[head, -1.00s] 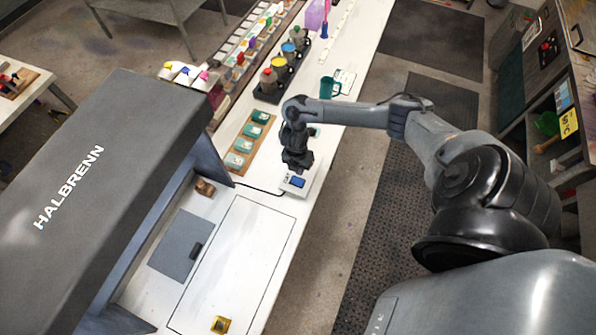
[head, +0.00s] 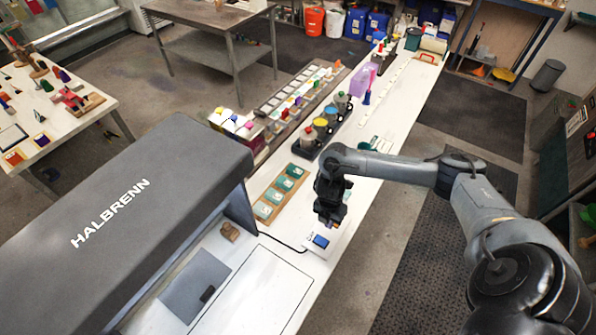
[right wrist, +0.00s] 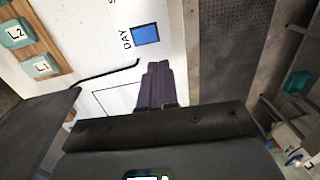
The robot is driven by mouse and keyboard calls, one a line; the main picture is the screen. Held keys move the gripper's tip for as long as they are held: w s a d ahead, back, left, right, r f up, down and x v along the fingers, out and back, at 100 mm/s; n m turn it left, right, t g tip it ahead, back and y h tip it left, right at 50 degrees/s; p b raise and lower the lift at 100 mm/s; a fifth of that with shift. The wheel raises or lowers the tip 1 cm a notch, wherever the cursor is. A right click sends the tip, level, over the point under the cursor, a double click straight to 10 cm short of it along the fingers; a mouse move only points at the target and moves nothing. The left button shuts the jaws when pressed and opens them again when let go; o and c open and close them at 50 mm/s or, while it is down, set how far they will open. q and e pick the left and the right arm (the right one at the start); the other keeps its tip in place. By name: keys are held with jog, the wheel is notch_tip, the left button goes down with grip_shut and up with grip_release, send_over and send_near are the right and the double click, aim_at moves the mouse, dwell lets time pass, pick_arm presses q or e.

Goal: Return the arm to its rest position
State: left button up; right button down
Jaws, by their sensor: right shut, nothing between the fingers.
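My right arm (head: 400,172) reaches in from the right over the long white table. My right gripper (head: 330,219) points down above a white pad with a blue square (head: 320,241) at the table's right edge. In the right wrist view its dark fingers (right wrist: 157,84) are together with nothing between them. The blue square, with the word DAY beside it, shows there just past the fingertips (right wrist: 145,34). I cannot tell how high the fingers are above the pad. My left gripper is not in view.
A wooden board with several teal blocks (head: 282,190) lies left of the gripper. A dark rack with lidded jars (head: 321,127) stands behind it. A large grey HALBRENN housing (head: 130,215) fills the lower left. The floor right of the table (head: 385,235) is partly clear.

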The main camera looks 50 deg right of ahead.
jog(key=s+a+f+g+y, duration=0.25)
jog(key=s+a+f, duration=0.55)
jog(key=s+a, duration=0.45)
jog(key=s+a+r+m+t+y, duration=0.1)
jog(key=a+y, duration=0.1)
jog(key=a, duration=0.8)
jog(key=s+a+m+t+y, duration=0.1)
jog(key=a+t+y, duration=0.1)
jog(key=a, duration=0.7)
jog(key=w+a+r+m+t, duration=0.4)
jog(key=w+r+m, duration=0.1)
jog(key=r, duration=0.2)
jog(key=d+r+m+h, duration=0.3)
jog(key=d+r+m, duration=0.1)
jog(key=d, duration=0.3)
jog(key=w+d+r+m+h, duration=0.1)
jog(key=d+r+m+h, duration=0.2)
jog(key=d+r+m, duration=0.2)
jog(key=d+m, duration=0.1)
jog(key=d, duration=0.1)
jog(key=shift+d, duration=0.4)
